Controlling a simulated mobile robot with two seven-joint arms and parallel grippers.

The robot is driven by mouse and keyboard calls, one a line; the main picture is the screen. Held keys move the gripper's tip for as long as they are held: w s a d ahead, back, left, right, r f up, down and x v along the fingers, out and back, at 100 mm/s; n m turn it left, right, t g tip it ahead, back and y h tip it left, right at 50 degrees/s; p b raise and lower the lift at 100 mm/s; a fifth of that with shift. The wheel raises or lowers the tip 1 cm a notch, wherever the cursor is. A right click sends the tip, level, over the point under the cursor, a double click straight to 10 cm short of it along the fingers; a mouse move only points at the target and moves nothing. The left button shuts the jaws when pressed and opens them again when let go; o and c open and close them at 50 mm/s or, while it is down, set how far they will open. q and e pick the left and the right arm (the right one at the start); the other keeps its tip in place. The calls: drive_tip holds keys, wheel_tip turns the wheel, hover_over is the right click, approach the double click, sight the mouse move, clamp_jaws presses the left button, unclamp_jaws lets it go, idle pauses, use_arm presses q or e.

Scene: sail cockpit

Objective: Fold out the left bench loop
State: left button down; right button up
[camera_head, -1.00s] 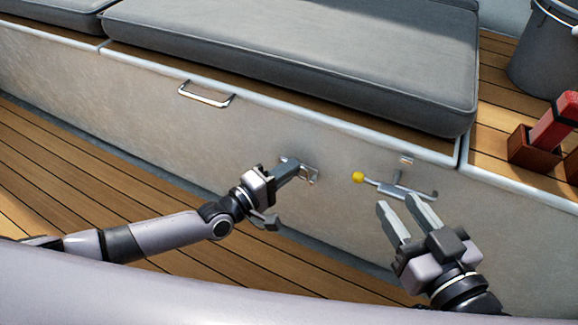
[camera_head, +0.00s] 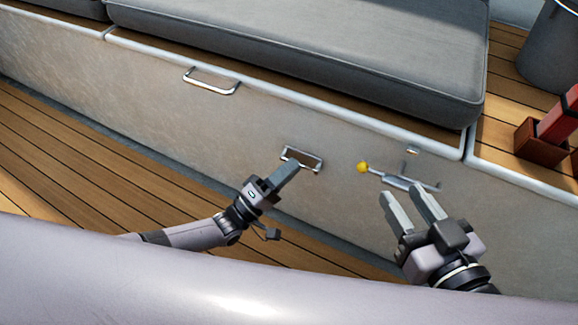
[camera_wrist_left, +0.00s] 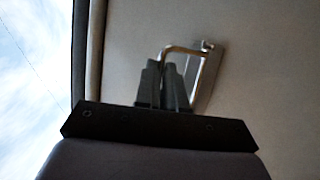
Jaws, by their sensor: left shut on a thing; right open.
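The left bench loop (camera_head: 303,158) is a small metal loop on a rectangular plate in the pale bench front. My left gripper (camera_head: 291,172) is shut on it, its fingers partly covering it. In the left wrist view, the loop (camera_wrist_left: 187,48) stands out from its plate, with its near end between the closed fingers (camera_wrist_left: 163,90). How far it is folded out is hard to tell. My right gripper (camera_head: 408,200) is open and empty, just below a metal latch with a yellow knob (camera_head: 363,168).
A fixed metal handle (camera_head: 211,85) sits higher on the bench front. Grey cushions (camera_head: 300,50) lie on top. A wooden box with a red item (camera_head: 545,145) and a grey bucket (camera_head: 553,50) stand at right. Wooden floor (camera_head: 80,155) is clear at left.

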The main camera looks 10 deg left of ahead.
idle(0.6)
use_arm(q)
drive_tip(key=c, duration=1.2)
unclamp_jaws()
drive_tip(key=shift+r+p, duration=0.3)
drive_tip(key=shift+r, duration=0.05)
drive_tip(key=o, duration=0.7)
drive_tip(key=r+p, duration=0.3)
drive_tip(key=r, duration=0.3)
drive_tip(key=r+p, duration=0.4)
drive_tip(key=r, duration=0.2)
drive_tip(key=shift+w, duration=0.2)
wheel_tip(320, 180, up, 5)
drive_tip(key=p, duration=0.2)
drive_tip(key=shift+r+p, duration=0.2)
drive_tip(key=shift+p, duration=0.15)
drive_tip(key=shift+c, duration=0.6)
drive_tip(key=shift+s+a+r+h, duration=0.1)
drive_tip(key=shift+s+r+h, duration=0.15)
drive_tip(key=shift+r, duration=0.5)
drive_tip(key=c, duration=0.6)
drive_tip(key=shift+r+p, duration=0.3)
drive_tip(key=shift+p, duration=0.05)
use_arm(e)
drive_tip(key=g, duration=0.1)
drive_tip(key=r+m+g, duration=0.1)
drive_tip(key=shift+a+g+h, duration=0.3)
drive_tip(key=shift+g+h, duration=0.1)
